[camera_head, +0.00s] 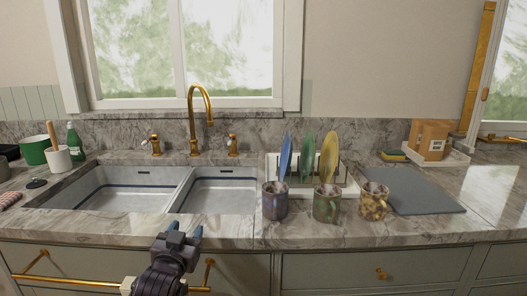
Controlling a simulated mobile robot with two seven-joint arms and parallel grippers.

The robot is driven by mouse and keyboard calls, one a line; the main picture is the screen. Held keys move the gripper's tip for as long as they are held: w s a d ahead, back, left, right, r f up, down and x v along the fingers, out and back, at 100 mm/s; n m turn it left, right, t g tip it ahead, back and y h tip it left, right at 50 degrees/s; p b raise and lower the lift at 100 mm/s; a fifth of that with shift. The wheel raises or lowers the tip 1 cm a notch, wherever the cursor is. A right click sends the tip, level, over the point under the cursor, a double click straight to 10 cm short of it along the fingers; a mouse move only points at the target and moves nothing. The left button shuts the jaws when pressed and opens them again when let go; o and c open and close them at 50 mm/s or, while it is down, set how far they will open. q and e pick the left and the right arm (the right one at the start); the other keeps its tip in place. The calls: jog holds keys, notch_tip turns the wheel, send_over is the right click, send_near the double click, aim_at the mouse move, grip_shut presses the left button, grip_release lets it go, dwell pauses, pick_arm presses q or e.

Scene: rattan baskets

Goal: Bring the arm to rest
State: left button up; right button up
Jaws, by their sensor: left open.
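My left gripper (185,233) is at the front edge of the counter, low in the head view, below the divider of the double sink. It is open, and I see nothing between its fingers. My left arm comes up from the bottom edge of the picture. My right gripper is not in view. No held object shows.
Three mugs stand near the counter's front: a purple-brown one (274,204), a green one (326,207) and a yellow-brown one (374,204). Behind them, plates (329,157) stand in a white rack. The sink (130,190) has a gold faucet (198,100). A grey mat (410,190) lies right.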

pick_arm(q)
jog(key=s+a+f+g, duration=0.2)
jog(key=s+f, duration=0.6)
jog(key=s, duration=0.4)
jog(key=s+a+f+n+g+p, duration=0.1)
jog(key=s+a+f+g, duration=0.2)
jog(key=s+f, duration=0.5)
jog(key=s+a+f+g+y+p, duration=0.1)
jog(key=s+a+f+g, duration=0.1)
jog(key=s+f, duration=0.7)
jog(key=s+a, duration=0.1)
jog(key=s, duration=0.7)
jog(key=shift+a+g, duration=0.3)
jog(key=shift+a, duration=0.1)
